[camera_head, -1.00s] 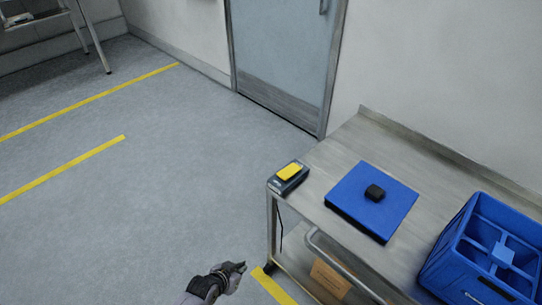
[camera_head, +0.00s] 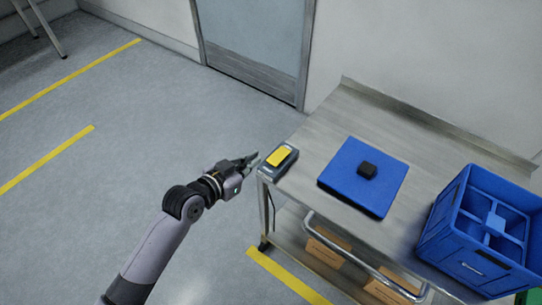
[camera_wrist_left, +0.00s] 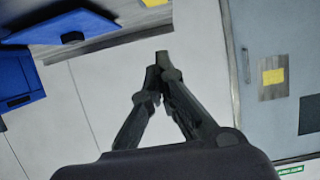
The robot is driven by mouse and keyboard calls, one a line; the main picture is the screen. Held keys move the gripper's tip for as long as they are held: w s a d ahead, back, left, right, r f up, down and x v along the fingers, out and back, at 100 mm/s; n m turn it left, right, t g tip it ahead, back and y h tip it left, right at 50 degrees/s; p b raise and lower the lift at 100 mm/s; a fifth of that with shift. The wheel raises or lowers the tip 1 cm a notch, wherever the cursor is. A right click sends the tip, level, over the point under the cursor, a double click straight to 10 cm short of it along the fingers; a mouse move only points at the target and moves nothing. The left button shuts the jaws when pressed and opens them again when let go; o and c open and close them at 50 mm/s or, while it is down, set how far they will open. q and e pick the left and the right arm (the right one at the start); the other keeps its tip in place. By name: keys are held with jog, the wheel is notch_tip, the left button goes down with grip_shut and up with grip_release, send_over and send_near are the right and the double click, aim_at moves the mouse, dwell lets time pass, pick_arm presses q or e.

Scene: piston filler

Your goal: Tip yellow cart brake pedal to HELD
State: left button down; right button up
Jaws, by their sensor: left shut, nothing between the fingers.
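The yellow brake pedal (camera_head: 279,155) sits on a dark grey housing (camera_head: 272,174) at the near left corner of the metal cart top (camera_head: 318,136). I cannot tell its exact tilt. My left gripper (camera_head: 252,158) is just left of the housing in the head view, its fingers pointing at it. In the left wrist view the gripper (camera_wrist_left: 159,60) has its fingertips together, with nothing between them. A yellow patch (camera_wrist_left: 154,3), likely the pedal, shows at the top edge there, ahead of the fingertips. I cannot tell whether the fingers touch the housing. My right gripper is not in view.
A blue mat (camera_head: 344,188) with a small black block (camera_head: 368,169) lies on the cart. A blue divided crate (camera_head: 470,262) stands to the right. Cardboard boxes (camera_head: 325,250) sit on the lower shelf, behind the handle rail (camera_head: 362,252). The floor left of the cart is clear.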

pick_arm(q)
send_over(272, 165)
notch_tip(272, 165, down, 4)
jog(key=shift+w+d+r, duration=0.1)
jog(key=shift+d+r, duration=0.05)
jog(key=shift+r, duration=0.05)
notch_tip(272, 165, down, 3)
jog(key=shift+r, duration=0.15)
jog(key=shift+a+f, duration=0.2)
jog(key=shift+f, duration=0.5)
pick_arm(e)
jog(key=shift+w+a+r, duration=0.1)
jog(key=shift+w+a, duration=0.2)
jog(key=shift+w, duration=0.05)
pick_arm(q)
jog(key=shift+s, duration=0.2)
